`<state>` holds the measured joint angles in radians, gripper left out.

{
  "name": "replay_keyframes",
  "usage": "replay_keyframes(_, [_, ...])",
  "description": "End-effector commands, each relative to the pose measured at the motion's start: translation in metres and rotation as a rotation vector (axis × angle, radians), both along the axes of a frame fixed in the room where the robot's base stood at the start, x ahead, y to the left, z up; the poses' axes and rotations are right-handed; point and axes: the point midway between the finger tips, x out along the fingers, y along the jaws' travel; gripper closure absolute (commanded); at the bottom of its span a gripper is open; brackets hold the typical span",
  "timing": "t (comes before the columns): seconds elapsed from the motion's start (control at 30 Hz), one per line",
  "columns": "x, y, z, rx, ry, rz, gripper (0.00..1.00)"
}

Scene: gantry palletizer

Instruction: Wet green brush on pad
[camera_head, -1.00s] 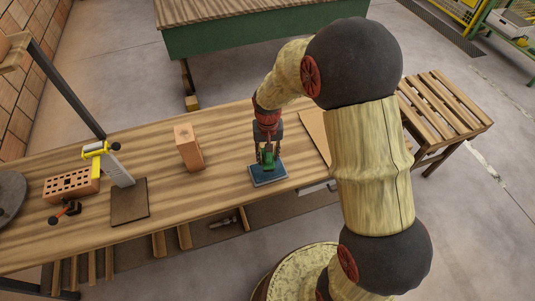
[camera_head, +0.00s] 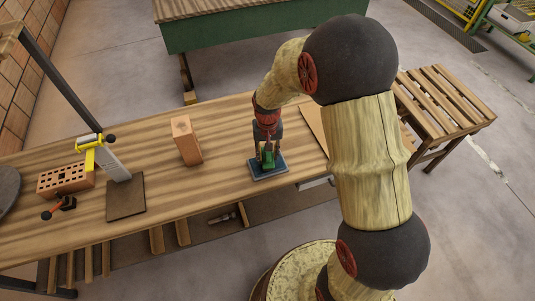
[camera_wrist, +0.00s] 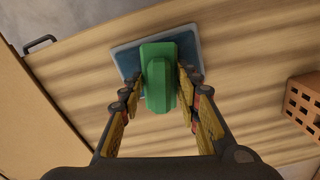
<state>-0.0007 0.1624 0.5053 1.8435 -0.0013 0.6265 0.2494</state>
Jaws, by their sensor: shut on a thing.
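The green brush (camera_wrist: 158,72) is between the fingers of my gripper (camera_wrist: 160,95), which is shut on it. In the head view the brush (camera_head: 268,158) is at the blue pad (camera_head: 268,168), directly below my gripper (camera_head: 267,150). In the wrist view the blue pad (camera_wrist: 129,62) with its pale rim lies under the brush and shows on both sides of it. The brush covers the pad's middle. I cannot tell whether its underside touches the pad.
A tall orange brick block (camera_head: 186,142) stands on the wooden workbench (camera_head: 215,180), left of the pad. Farther left are a dark square mat (camera_head: 125,198), a yellow-handled tool (camera_head: 95,142), a perforated brick (camera_head: 66,179) and a red-and-black tool (camera_head: 60,207). A slatted wooden table (camera_head: 440,105) is right.

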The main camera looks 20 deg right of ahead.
Motion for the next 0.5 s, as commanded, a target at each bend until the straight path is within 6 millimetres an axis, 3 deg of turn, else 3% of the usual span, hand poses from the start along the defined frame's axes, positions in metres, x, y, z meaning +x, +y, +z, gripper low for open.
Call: replay_keyframes(0.5, [0.0002,-0.0001,-0.0035,0.000,0.000,0.000,0.88])
